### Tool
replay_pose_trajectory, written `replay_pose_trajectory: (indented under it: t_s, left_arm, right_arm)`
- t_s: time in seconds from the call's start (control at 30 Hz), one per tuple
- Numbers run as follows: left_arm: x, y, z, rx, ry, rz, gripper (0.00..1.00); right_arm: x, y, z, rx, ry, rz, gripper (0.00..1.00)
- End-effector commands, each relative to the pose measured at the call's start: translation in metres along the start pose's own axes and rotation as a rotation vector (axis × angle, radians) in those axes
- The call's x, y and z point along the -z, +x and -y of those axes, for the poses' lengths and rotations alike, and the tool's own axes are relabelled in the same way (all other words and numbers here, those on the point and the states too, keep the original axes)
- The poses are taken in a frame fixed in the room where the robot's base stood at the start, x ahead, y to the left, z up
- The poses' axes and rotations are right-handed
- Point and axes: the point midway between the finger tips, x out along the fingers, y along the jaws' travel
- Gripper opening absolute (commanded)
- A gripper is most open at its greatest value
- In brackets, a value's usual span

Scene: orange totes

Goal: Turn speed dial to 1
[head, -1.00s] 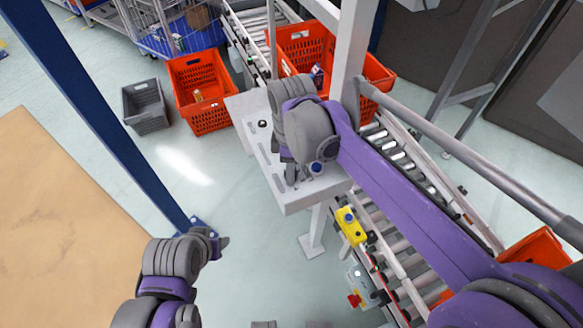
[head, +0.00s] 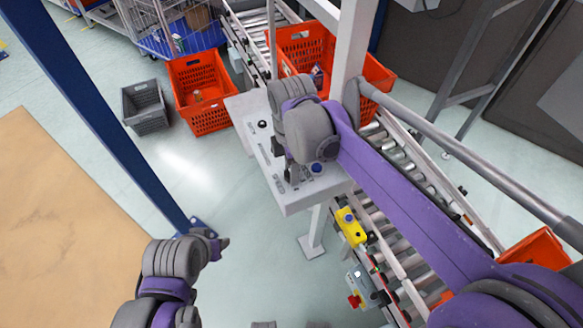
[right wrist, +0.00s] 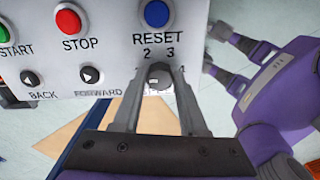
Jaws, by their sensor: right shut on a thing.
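The speed dial (right wrist: 158,82) is a grey knob on the white control panel (right wrist: 115,62), below the blue RESET button (right wrist: 157,14). The numbers 2, 3 and part of a 4 show around it; the rest of its scale is hidden by my fingers. My right gripper (right wrist: 157,92) is shut on the dial, one finger on each side. In the head view my right gripper (head: 291,174) reaches down onto the panel's near end, and the dial is hidden there. My left gripper (head: 218,244) hangs at the lower left, away from the panel; its fingers are unclear.
The panel also has a red STOP button (right wrist: 68,22), a green START button and black BACK and FORWARD buttons. Orange totes (head: 199,92) and a grey crate (head: 145,107) stand beyond. A roller conveyor (head: 395,245) runs right of the panel. A yellow switch box (head: 348,227) is below it.

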Motion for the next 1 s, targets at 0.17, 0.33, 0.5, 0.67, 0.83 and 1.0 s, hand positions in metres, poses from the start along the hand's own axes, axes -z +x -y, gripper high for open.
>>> replay_pose_trajectory:
  t_s: [0.17,0.33,0.5,0.67,0.83,1.0]
  left_arm:
    - [0.000,0.000,0.000,0.000,0.000,0.000,0.50]
    - [0.000,0.000,0.000,0.000,0.000,0.000,0.50]
    - [0.000,0.000,0.000,0.000,0.000,0.000,0.50]
    - [0.000,0.000,0.000,0.000,0.000,0.000,0.50]
    - [0.001,-0.001,0.000,0.000,0.000,-0.001,0.50]
    - [0.004,-0.004,0.000,0.000,0.000,-0.003,0.50]
  right_arm:
    - [0.000,-0.001,-0.001,-0.002,-0.001,0.001,0.00]
    - [0.000,-0.001,0.000,-0.001,0.000,0.001,0.67]
    - [0.000,0.000,0.000,-0.001,0.000,0.001,0.72]
    - [0.000,-0.001,0.000,-0.001,0.001,0.000,0.72]
    - [0.000,-0.019,0.000,-0.001,0.001,0.000,0.72]
    - [0.000,-0.054,0.000,-0.001,0.000,0.001,0.72]
